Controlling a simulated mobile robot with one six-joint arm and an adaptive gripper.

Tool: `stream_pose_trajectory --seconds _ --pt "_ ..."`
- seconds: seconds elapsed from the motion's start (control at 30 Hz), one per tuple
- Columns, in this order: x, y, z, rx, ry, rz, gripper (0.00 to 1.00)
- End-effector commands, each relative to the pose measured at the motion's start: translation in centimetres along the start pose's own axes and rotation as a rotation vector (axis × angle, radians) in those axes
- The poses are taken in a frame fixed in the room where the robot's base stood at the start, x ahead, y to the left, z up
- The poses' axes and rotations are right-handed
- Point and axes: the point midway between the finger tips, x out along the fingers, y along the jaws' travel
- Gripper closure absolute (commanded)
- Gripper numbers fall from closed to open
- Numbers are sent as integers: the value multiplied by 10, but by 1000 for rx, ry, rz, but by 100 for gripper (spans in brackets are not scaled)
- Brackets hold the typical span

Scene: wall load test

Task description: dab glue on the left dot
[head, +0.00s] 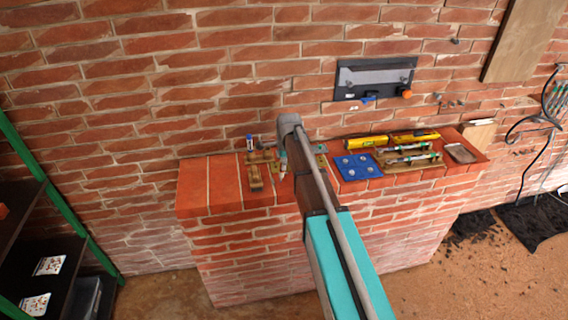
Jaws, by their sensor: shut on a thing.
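My gripper (281,158) is small in the head view, over the top of the low brick wall (225,183), and partly hidden by my arm. It is shut on a slim, pale, pointed thing, apparently the glue tube (282,168), with its tip downward just above the wall top. I cannot tell whether the tip touches anything. No left dot can be made out clearly; the spot under the tip is too small to read. A blue plate (347,172) with several silvery round spots lies right of my arm.
Wooden pieces (255,178) lie left of my gripper. A yellow level (367,142), tubes on a wooden rack (410,160) and a trowel (461,153) lie to the right. A black panel (345,94) hangs on the back wall. The wall top's left end is bare.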

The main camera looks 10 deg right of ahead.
Motion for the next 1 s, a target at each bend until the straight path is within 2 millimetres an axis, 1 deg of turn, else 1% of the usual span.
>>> stream_pose_trajectory --seconds 1.0 --pt "5 1 0 -1 0 0 100"
